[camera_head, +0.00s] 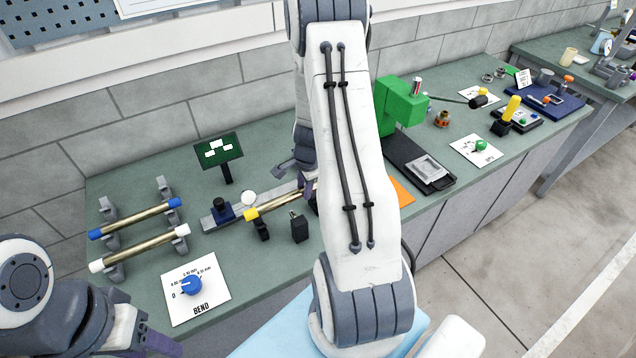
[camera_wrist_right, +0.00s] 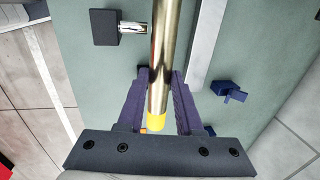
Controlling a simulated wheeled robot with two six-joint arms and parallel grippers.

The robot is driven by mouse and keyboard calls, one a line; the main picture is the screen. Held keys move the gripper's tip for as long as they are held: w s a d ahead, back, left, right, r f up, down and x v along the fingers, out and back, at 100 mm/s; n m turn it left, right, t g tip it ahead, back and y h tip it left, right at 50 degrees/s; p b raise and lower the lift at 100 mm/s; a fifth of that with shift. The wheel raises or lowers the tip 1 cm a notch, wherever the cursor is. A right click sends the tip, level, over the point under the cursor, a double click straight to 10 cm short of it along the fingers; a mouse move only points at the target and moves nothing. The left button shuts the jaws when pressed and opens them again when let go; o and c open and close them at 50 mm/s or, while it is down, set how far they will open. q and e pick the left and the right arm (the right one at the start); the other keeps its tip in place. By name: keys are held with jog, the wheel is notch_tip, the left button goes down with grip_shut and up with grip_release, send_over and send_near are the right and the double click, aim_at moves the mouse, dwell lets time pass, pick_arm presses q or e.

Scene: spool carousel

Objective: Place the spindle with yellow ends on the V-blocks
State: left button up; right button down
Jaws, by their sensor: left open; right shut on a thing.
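The spindle with yellow ends (camera_head: 282,204) is a brass rod lying roughly level above the grey rail area in the head view. One yellow end (camera_head: 251,215) shows; my right arm hides the other. My right gripper (camera_head: 308,188) is mostly hidden there. In the right wrist view its fingers (camera_wrist_right: 158,95) are shut on the spindle (camera_wrist_right: 160,55), near a yellow end (camera_wrist_right: 156,122). Grey V-blocks (camera_head: 107,210) at the left carry blue-ended and white-ended spindles. I cannot tell whether the yellow-ended spindle touches any support. My left gripper (camera_head: 150,340) is open and empty at lower left.
A grey rail (camera_head: 213,222) carries a dark blue block (camera_head: 222,210). Small dark blocks (camera_head: 299,228) stand in front. A blue knob (camera_head: 191,285) sits on a white BEND card. A green machine (camera_head: 400,103) stands to the right.

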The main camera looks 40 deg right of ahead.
aim_at(302, 196)
jog(key=shift+w+a+f, duration=0.1)
jog(key=shift+w+f, duration=0.15)
jog(key=shift+w, duration=0.2)
jog(key=shift+f+b, duration=1.25)
jog(key=shift+f, duration=0.65)
jog(key=shift+f, duration=0.15)
jog(key=c, duration=0.6)
grip_release()
jog(key=shift+s, duration=0.1)
